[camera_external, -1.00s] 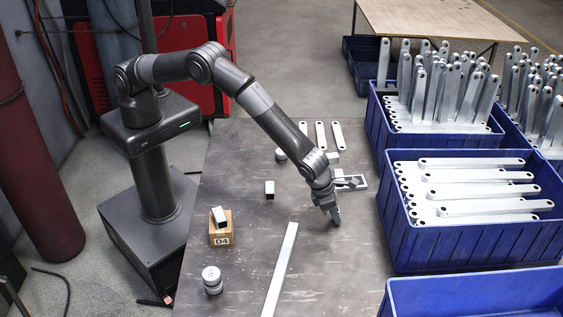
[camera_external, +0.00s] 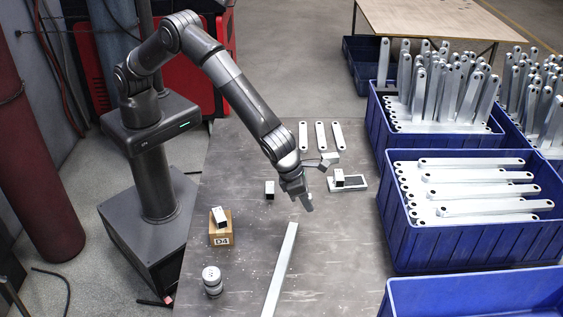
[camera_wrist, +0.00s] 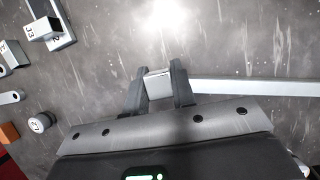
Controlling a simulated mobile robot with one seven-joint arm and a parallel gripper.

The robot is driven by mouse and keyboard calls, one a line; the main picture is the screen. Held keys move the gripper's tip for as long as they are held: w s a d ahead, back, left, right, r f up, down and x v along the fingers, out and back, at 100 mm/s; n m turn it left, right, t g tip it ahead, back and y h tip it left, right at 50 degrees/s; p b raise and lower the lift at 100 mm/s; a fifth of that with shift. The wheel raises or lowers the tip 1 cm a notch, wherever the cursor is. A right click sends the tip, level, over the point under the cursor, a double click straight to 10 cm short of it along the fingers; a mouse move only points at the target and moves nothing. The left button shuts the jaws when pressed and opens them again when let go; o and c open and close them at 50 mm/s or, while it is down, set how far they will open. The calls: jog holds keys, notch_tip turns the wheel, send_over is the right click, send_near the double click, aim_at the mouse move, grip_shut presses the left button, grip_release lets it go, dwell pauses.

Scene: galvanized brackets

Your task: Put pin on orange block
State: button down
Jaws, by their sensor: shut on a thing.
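My gripper (camera_wrist: 157,92) is shut on a small pale grey metal piece (camera_wrist: 159,85) with a squarish face, which looks to be the pin. In the external view my gripper (camera_external: 300,205) is above the table, just beyond the far end of a long metal bar, and the held piece is not clear there. An orange block (camera_wrist: 8,133) shows at the lower left edge of the wrist view, partly cut off, beside a short metal cylinder (camera_wrist: 41,122). In the external view I cannot make it out; my arm covers part of that area.
The long bar (camera_external: 281,269) lies toward the table's front. A brown box marked D4 (camera_external: 222,239) carries a metal block (camera_external: 219,216). A cylinder (camera_external: 212,281) stands front left. A plate with a block (camera_external: 340,178) and flat links (camera_external: 320,136) lie farther back. Blue crates (camera_external: 470,245) stand right.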

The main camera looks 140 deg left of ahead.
jog(key=shift+s+d+r, duration=0.25)
jog(key=shift+d+r, duration=0.1)
jog(key=shift+d, duration=0.1)
jog(key=s+a+r+n+g+y, duration=0.1)
jog(key=s+a+r+n+g, duration=0.15)
jog(key=s+a+n, duration=1.1)
jog(key=s+a+r+n+g, duration=0.15)
jog(key=s+a, duration=0.25)
jog(key=s, duration=0.9)
jog(key=s+a+n+g, duration=0.2)
jog(key=s+a+n, duration=0.15)
jog(key=s, duration=0.95)
jog(key=shift+m+h, duration=0.25)
jog(key=shift+h, duration=0.25)
jog(key=s+a+f, duration=0.1)
jog(key=a+f, duration=0.1)
jog(key=a, duration=0.1)
jog(key=s+a+f, duration=0.1)
jog(key=a+f, duration=0.1)
jog(key=a, duration=0.2)
jog(key=s+a+f, duration=0.1)
jog(key=a+f, duration=0.1)
jog(key=a, duration=0.1)
jog(key=shift+s+a+f, duration=0.2)
jog(key=shift+a+f, duration=0.05)
jog(key=shift+f, duration=0.15)
jog(key=shift+s+a+f, duration=0.1)
jog(key=shift+a+f, duration=0.2)
jog(key=shift+a, duration=0.1)
jog(key=shift+f, duration=1.9)
